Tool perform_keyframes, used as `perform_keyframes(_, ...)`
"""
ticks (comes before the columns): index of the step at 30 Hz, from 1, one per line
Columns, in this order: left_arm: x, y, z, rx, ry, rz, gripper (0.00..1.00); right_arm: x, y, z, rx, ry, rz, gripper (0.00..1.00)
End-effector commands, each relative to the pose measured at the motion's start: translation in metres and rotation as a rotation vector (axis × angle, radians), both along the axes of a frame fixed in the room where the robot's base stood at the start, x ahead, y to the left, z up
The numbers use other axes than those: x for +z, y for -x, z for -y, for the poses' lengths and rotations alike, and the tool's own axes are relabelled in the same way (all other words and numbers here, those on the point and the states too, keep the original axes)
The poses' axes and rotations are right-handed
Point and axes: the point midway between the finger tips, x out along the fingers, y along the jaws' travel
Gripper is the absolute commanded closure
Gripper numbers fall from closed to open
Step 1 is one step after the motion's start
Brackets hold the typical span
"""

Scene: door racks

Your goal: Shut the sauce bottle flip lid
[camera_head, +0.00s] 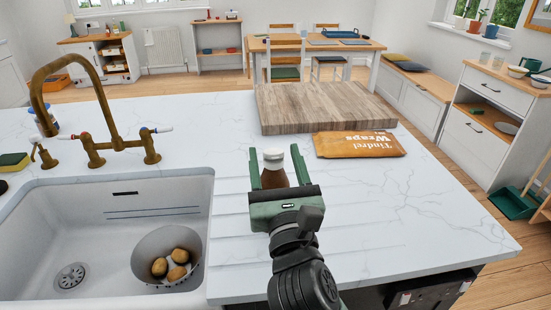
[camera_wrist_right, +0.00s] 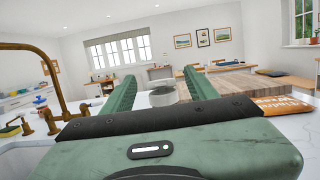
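The sauce bottle (camera_head: 273,179) stands upright on the white worktop, brown with a pale grey lid (camera_head: 273,156). The lid also shows in the right wrist view (camera_wrist_right: 163,97), small and round; I cannot tell whether its flip part is up or down. My right gripper (camera_head: 275,158) is open, with one green finger on each side of the bottle. In the wrist view its fingers (camera_wrist_right: 160,84) have gaps on both sides of the lid. The gripper body hides the lower bottle. My left gripper is not in view.
A wooden board (camera_head: 325,105) lies behind the bottle, with an orange wraps packet (camera_head: 358,144) to the right. A sink (camera_head: 30,225) holding a bowl of potatoes (camera_head: 150,246) is at left, under a brass tap (camera_head: 93,150). The worktop at right is clear.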

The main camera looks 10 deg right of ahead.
Motion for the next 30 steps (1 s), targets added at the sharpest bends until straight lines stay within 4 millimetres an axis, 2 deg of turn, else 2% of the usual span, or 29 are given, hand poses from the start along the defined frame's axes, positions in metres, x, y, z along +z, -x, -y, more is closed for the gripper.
perform_keyframes(10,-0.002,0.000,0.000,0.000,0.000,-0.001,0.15,-0.003,0.006,0.000,0.001,0.000,-0.001,0.43)
perform_keyframes(21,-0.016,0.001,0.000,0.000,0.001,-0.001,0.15,-0.017,0.063,0.002,0.002,0.000,-0.001,0.43)
perform_keyframes(25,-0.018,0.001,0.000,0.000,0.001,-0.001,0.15,-0.018,0.074,0.002,0.001,-0.001,-0.001,0.43)
perform_keyframes(30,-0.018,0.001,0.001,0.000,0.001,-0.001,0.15,-0.018,0.076,0.003,0.000,0.001,0.000,0.43)
